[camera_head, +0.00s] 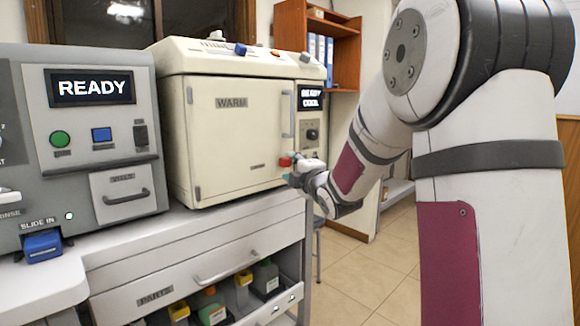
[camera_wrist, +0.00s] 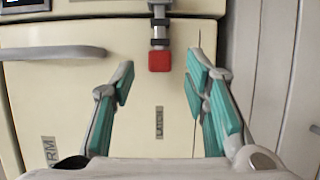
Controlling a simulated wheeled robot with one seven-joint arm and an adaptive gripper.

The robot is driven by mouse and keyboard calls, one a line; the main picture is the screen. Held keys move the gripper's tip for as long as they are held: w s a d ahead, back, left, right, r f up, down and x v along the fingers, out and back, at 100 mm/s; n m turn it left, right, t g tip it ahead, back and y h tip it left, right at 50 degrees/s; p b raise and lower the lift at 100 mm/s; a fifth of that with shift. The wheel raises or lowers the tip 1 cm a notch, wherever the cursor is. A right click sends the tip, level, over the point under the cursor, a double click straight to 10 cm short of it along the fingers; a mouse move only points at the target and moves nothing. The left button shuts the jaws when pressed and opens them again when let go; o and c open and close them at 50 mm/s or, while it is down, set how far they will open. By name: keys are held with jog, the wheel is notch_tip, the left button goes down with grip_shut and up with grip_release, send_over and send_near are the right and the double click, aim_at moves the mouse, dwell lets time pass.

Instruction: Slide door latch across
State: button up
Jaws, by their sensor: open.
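The door latch is a grey metal bar with a red square knob (camera_wrist: 159,60), in the wrist view at the top middle. In the head view the red knob (camera_head: 285,161) shows at the lower right edge of the cream oven door (camera_head: 235,135), which looks closed. My gripper (camera_wrist: 160,83) is open, with teal pads on both fingers. The knob lies in line with the gap between the fingertips, nearer the right finger, with no contact visible. In the head view my gripper (camera_head: 299,172) is beside the knob, partly hidden by my arm.
A vertical door handle (camera_head: 287,114) stands above the latch. The oven's display and dial panel (camera_head: 311,120) is right of the door. A grey machine reading READY (camera_head: 90,130) stands left. A drawer counter (camera_head: 190,265) is below, with bottles on its shelf. Floor (camera_head: 385,265) shows right.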

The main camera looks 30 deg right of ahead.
jog(key=s+a, duration=0.1)
jog(key=s, duration=0.8)
jog(key=shift+a, duration=0.15)
jog(key=s+a+f+m+g+y, duration=0.1)
jog(key=s+a+f+m+g, duration=0.4)
jog(key=s, duration=0.9)
jog(key=s+a+f+m+g+y, duration=0.1)
jog(key=s+a+f+m+g, duration=0.2)
jog(key=s+a+m+g, duration=0.7)
jog(key=s+a+f+m+g+y, duration=0.15)
jog(key=s+a+f, duration=0.25)
jog(key=s, duration=1.3)
notch_tip(320, 180, up, 27)
jog(key=t+p, duration=0.3)
jog(key=p, duration=2.2)
jog(key=shift+d+h+p, duration=0.2)
jog(key=shift+h+p, duration=0.15)
jog(key=shift+h, duration=0.1)
